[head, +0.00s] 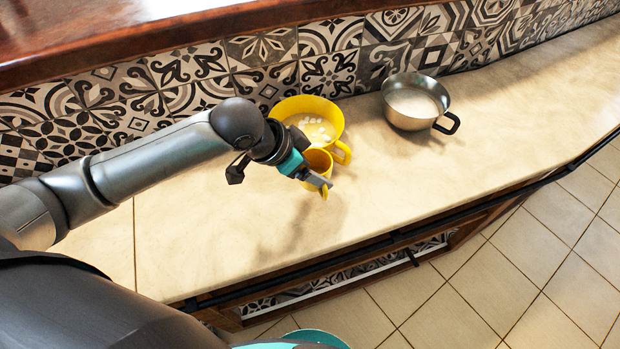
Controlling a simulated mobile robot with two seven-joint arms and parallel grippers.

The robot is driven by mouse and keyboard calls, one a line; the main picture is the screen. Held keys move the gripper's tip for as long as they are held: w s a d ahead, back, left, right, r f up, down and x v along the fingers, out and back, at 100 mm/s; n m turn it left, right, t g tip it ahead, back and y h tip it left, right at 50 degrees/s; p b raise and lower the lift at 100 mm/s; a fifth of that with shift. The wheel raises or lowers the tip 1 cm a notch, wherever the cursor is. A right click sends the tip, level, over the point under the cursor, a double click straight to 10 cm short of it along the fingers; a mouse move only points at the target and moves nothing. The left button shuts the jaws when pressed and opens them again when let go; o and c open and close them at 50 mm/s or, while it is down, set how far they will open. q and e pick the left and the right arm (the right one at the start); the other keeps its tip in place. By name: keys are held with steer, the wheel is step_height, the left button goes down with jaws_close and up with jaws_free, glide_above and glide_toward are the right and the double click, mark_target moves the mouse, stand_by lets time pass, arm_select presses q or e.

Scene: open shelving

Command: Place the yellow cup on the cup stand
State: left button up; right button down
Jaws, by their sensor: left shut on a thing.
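A small yellow cup (317,158) is at my left gripper (319,182), which is shut on it near the rim. The cup appears a little above the counter; its lower part is partly hidden by the fingers. A larger yellow cup (294,106) with a handle and white pieces inside stands just behind it, by the tiled wall. I cannot tell whether the two cups touch. I see nothing that I can clearly make out as a cup stand. My right gripper is not in view.
A metal pan (397,117) with a black handle stands right of the cups. The pale counter (235,235) is clear in front and to the right. A patterned tile wall (190,68) closes the back, under a wooden ledge (90,28). A dark rail (385,243) runs along the front edge.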

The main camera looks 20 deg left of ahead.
arm_select(q)
step_height(320, 180, down, 5)
steer(key=shift+w+a+r+b, duration=0.1)
steer(key=shift+b, duration=0.55)
steer(key=shift+w+a, duration=0.15)
steer(key=shift+a, duration=0.05)
steer(key=shift+f, duration=0.2)
steer(key=o, duration=1.2)
steer(key=shift+o, duration=0.2)
